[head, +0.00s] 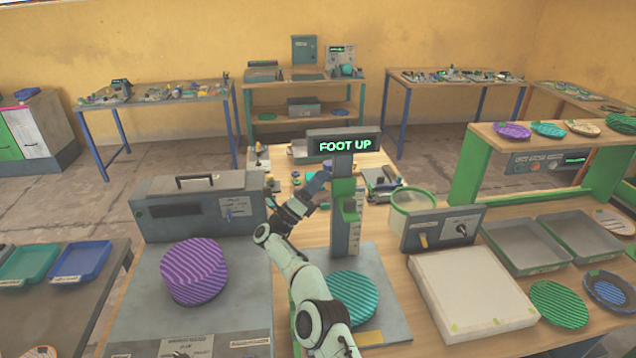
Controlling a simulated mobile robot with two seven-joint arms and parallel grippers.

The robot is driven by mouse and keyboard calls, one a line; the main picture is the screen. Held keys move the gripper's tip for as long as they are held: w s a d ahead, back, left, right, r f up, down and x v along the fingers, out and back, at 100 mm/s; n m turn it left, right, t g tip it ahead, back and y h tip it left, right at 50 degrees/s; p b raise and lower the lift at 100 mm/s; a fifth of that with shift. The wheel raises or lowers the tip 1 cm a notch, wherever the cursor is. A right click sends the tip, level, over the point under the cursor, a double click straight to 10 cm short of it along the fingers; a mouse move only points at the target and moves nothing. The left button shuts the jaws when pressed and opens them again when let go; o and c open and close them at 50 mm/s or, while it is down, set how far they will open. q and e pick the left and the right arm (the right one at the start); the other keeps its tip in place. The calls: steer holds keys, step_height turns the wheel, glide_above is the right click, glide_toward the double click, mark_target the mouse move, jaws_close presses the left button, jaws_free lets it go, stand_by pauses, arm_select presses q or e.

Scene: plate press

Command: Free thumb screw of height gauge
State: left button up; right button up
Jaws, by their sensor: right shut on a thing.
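The height gauge (344,238) stands upright on a grey base, with a dark display (344,143) on top that reads "FOOT UP" in green. A teal ribbed plate stack (353,296) rests on the base at the foot of the column. My right gripper (322,184) reaches the upper left side of the column and is shut, apparently on the thumb screw there. The thumb screw is small and mostly hidden by the fingers. My left gripper is out of view.
At right are a control box (443,229), a pale block (472,290), grey trays (524,246) and a green shelf (470,170). Small parts lie behind the gauge.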

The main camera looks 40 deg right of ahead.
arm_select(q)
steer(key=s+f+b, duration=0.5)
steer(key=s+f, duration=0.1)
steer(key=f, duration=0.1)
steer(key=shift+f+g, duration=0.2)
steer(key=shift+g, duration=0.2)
arm_select(e)
steer(key=shift+s+a+r+n+t+y, duration=0.1)
steer(key=shift+n+t+y, duration=0.7)
steer(key=shift+n, duration=0.55)
steer(key=shift+s+d+r+n+t+y, duration=0.1)
steer(key=shift+n+t+y, duration=0.5)
steer(key=shift+n+t, duration=0.6)
steer(key=shift+a+n+t+y, duration=0.1)
steer(key=shift+n+t+y, duration=0.6)
steer(key=shift+n, duration=0.85)
steer(key=o, duration=1.1)
steer(key=shift+c, duration=0.2)
